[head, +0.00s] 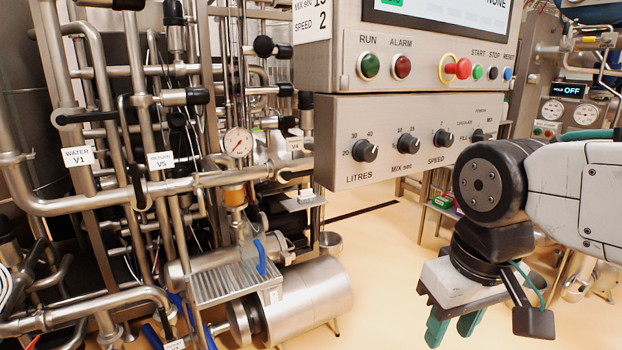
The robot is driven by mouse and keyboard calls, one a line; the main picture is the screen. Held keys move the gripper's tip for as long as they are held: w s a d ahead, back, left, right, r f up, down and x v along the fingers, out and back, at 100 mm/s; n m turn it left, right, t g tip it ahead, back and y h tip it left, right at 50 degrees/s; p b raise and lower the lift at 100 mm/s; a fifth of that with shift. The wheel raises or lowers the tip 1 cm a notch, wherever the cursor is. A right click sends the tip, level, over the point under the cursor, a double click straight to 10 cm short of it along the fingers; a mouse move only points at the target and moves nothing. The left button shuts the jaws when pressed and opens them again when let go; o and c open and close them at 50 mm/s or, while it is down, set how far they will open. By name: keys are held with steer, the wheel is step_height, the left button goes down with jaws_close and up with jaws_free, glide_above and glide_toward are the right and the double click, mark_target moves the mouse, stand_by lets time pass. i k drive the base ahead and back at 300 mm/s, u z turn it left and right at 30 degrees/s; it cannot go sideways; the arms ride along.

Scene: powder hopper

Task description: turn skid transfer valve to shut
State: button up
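No label that I can read says skid transfer valve, so I cannot tell which valve it is. A blue lever handle (261,257) stands upright beside the ribbed metal plate on the pipe skid. More blue handles (152,336) show at the bottom left, partly cut off by the frame. A valve with a black handle (90,117) sits above the tag "WATER V1" (78,156). Another tag reads "RETURN V5" (160,161). My gripper (454,327) hangs at the lower right, green fingers apart and pointing down, with nothing seen between them. It is well right of the pipework.
A control box (340,115) with knobs and buttons juts out between the pipework and my arm. A steel motor cylinder (305,300) lies low beside the skid. A pressure gauge (238,142) sits among the pipes. Open tan floor (385,280) lies between the cylinder and my gripper.

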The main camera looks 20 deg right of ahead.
mark_target(286, 176)
steer(key=z, duration=0.05)
steer(key=k, duration=0.6)
steer(key=u, duration=1)
steer(key=i, duration=2)
steer(key=z, duration=0.6)
